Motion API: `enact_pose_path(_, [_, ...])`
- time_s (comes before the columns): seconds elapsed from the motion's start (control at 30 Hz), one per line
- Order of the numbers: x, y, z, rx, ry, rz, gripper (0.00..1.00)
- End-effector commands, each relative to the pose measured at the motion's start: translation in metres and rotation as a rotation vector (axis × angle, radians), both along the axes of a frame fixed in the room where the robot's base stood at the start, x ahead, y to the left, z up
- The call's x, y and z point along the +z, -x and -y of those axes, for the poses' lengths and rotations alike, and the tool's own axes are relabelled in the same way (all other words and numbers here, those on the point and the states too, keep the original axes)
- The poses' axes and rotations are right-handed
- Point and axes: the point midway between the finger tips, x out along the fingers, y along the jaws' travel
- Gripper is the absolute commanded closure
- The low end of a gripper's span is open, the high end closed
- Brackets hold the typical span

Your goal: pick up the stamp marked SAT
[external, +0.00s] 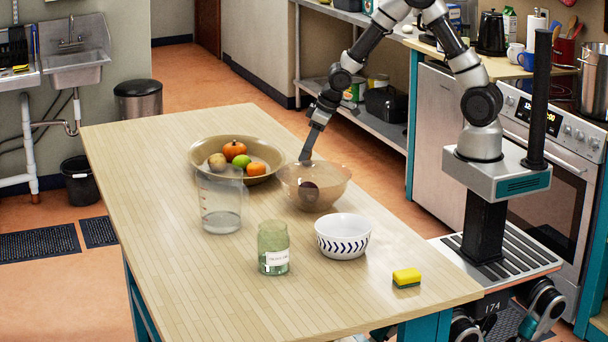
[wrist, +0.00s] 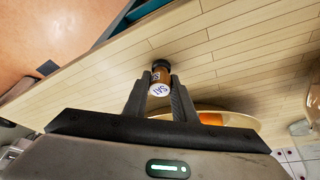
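The stamp (wrist: 160,83) is a small brown cylinder with a black far end and a white end face that reads SAT. In the wrist view it sits between the fingertips of my gripper (wrist: 161,88), with a finger against each side. My gripper looks shut on it. In the external view my gripper (external: 305,157) points down just behind the clear brownish bowl, low over the table's far edge. The stamp cannot be made out there. Whether its black end touches the table cannot be told.
The clear bowl (external: 338,181) with a dark round item is right in front of my gripper. A fruit bowl (external: 208,176) stands to its left. A pitcher (external: 221,214), green jar (external: 273,240), white bowl (external: 343,249) and sponge (external: 406,277) stand nearer. The table's left front is clear.

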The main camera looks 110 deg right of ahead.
Motion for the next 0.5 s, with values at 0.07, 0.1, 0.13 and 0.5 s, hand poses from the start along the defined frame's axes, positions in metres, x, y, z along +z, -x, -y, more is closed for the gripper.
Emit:
enact_pose_path(0.07, [0.000,0.000,0.000,0.000,0.000,0.000,0.99])
enact_pose_path(0.1, [0.000,0.000,0.000,0.000,0.000,0.000,0.99])
enact_pose_path(0.13, [0.000,0.000,0.000,0.000,0.000,0.000,0.99])
enact_pose_path(0.5, [0.037,-0.001,0.001,0.000,0.004,0.004,0.99])
